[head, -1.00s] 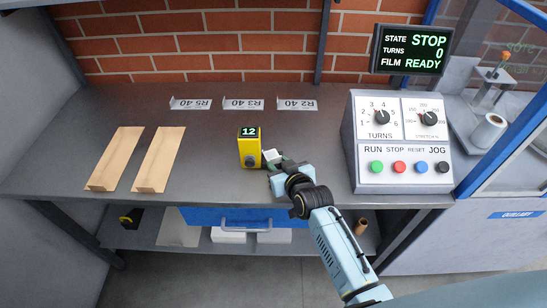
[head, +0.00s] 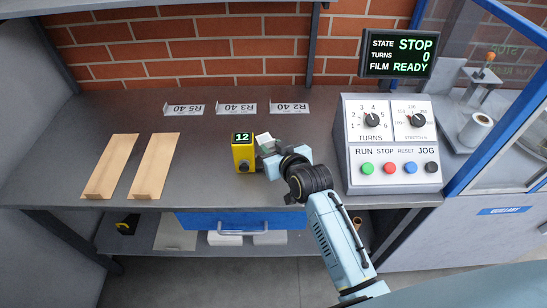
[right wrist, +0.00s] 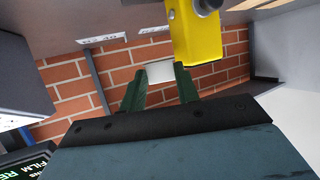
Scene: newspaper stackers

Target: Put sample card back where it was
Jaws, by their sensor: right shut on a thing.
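The sample card appears to be the small white piece (head: 263,139) in my right gripper (head: 268,147). In the right wrist view the white card (right wrist: 160,72) sits between the two dark green fingertips (right wrist: 159,82), which are shut on it. The gripper is just right of the yellow device (head: 245,158) with a green "12" display. The device also shows close to the fingers in the right wrist view (right wrist: 195,35). The card looks held above the bench; its exact height is hard to tell. My left gripper is out of view.
Two wooden boards (head: 110,168) lie at left. The control box (head: 393,150) stands at right. The grey bench (head: 210,185) is clear around the device.

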